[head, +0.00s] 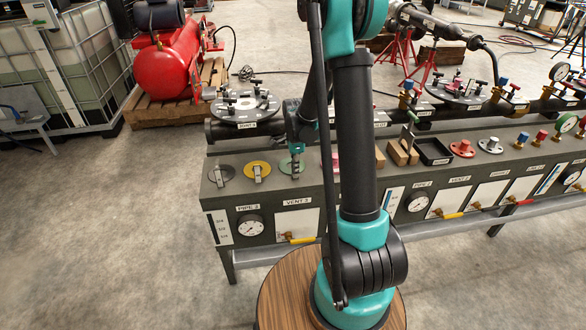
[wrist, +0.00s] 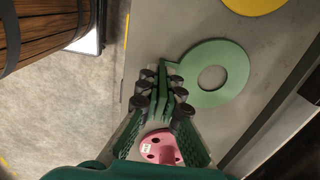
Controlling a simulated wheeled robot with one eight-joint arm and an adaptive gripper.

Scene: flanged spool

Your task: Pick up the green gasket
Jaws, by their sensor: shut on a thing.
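The green gasket (wrist: 238,70) is a flat ring with a round hole and a tab on its left side in the wrist view. In the head view the gasket (head: 284,166) lies at the left part of the grey bench top, partly hidden by my gripper (head: 296,172). In the wrist view my gripper (wrist: 163,88) has its fingers close together at the gasket's tab side, shut on the gasket. The ring looks level, at or very near the bench surface; any gap beneath it cannot be told.
A yellow gasket (head: 257,169) and a dark grey one (head: 221,174) lie to the left. A pink disc with holes (wrist: 161,148) lies beside my fingers. Behind runs a dark pipe with a flange (head: 245,107). Wooden blocks (head: 402,153) and a black tray (head: 434,152) stand to the right.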

